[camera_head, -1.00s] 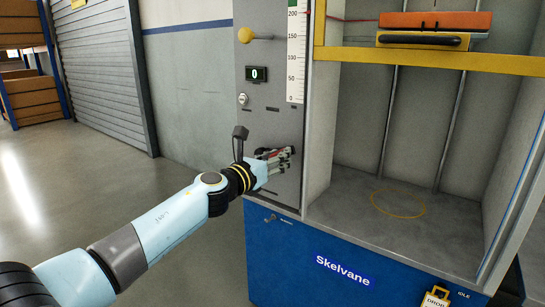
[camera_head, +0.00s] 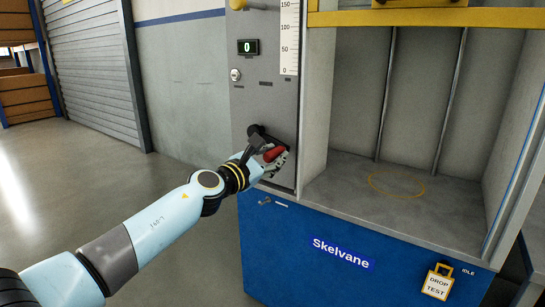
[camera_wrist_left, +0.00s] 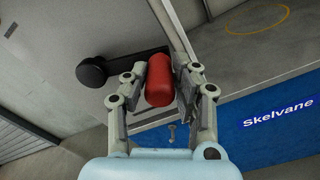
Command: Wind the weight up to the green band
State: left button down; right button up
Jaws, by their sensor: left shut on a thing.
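My left gripper (camera_head: 280,161) is shut on the red crank handle (camera_head: 274,154), low on the grey front panel. In the left wrist view the red handle (camera_wrist_left: 159,82) lies between the two fingers of the gripper (camera_wrist_left: 168,78). The black crank hub (camera_wrist_left: 92,72) shows to its left. The white height scale (camera_head: 290,40) shows marks from 0 to 150; its upper part is cut off. No green band is in view. The weight is not clearly in view; only a yellow crossbar (camera_head: 440,17) shows at the top. My right gripper is not in view.
A small display (camera_head: 248,46) reads 0. Below it is a round keyed switch (camera_head: 235,74). The drop bay floor (camera_head: 350,172) is bare but for a yellow ring (camera_head: 397,185). A blue base (camera_head: 300,225) carries a yellow drop test tag (camera_head: 437,283).

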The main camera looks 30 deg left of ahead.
pick_arm(q)
jog(key=shift+s+f, duration=0.15)
jog(key=shift+f, duration=0.35)
jog(key=c, duration=1.2)
grip_release()
jog(key=shift+o, duration=0.7)
jog(key=shift+r, duration=0.25)
jog(key=s, duration=0.7)
jog(key=shift+s+a, duration=0.15)
jog(key=shift+a, duration=0.15)
